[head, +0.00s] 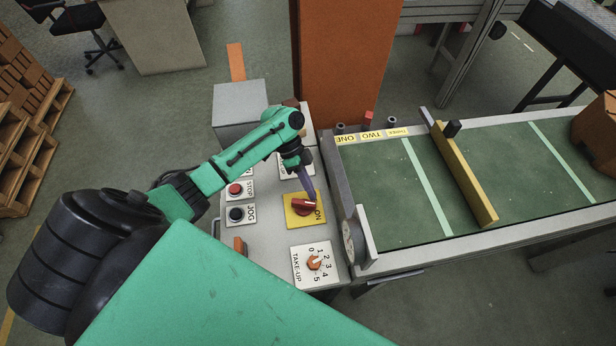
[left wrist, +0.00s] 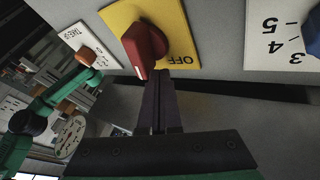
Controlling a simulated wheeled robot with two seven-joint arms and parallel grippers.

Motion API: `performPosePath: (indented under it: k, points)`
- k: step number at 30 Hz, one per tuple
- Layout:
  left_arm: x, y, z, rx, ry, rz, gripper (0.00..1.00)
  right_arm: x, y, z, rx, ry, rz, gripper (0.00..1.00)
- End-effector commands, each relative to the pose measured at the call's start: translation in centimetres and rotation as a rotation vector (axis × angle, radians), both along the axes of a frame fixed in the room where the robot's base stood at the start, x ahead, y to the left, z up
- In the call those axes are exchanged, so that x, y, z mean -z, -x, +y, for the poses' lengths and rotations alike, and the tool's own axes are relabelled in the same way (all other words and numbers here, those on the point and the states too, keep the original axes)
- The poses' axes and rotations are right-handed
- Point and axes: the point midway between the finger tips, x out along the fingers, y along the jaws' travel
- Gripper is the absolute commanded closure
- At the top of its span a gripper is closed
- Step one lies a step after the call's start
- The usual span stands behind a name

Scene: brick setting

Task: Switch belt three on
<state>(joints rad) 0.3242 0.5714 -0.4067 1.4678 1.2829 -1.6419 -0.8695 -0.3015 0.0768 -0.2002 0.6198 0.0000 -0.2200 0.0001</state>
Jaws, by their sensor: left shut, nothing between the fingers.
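A red rotary knob (head: 306,207) sits on a yellow plate (head: 291,219) on the grey control panel (head: 264,254). The word ON shows to the plate's right in the head view. The left wrist view shows the knob (left wrist: 146,46), with a white pointer mark at its near end, and OFF on the yellow plate (left wrist: 176,40). My left gripper (head: 314,196) is shut and empty, its dark fingertips (left wrist: 159,78) right beside the knob's pointer end. I cannot tell whether they touch. Yellow labels ONE, TWO and THREE (head: 397,132) lie on the conveyor edge. My right gripper is not in view.
A take-up dial (head: 314,263) sits below the knob plate, with a red STOP button (head: 236,189) and a dark JOG button (head: 237,214) to its left. A green conveyor (head: 400,205) with a yellow bar (head: 465,175) extends right. An orange column (head: 345,60) stands behind.

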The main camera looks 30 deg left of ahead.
Motion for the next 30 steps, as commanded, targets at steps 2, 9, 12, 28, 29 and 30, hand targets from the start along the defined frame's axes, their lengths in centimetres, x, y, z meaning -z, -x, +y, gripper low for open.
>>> performPosePath:
  k: [2,9,12,28,29,30]
  points:
    - [0.0,0.1,-0.1,-0.002,0.000,0.001,1.00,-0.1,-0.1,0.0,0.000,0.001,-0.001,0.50]
    - [-0.1,0.1,-0.7,-0.003,0.000,0.001,1.00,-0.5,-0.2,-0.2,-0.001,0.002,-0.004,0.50]
    - [-0.1,0.2,-1.0,-0.003,0.000,0.001,1.00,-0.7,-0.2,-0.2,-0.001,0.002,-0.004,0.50]
    - [0.1,0.3,-1.3,-0.004,-0.001,0.000,1.00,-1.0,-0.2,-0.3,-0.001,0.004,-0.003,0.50]
    - [0.1,0.3,-1.3,-0.004,-0.001,0.000,1.00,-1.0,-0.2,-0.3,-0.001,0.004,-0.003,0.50]
    - [0.1,0.3,-1.3,-0.004,-0.001,0.000,1.00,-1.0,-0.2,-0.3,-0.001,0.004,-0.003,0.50]
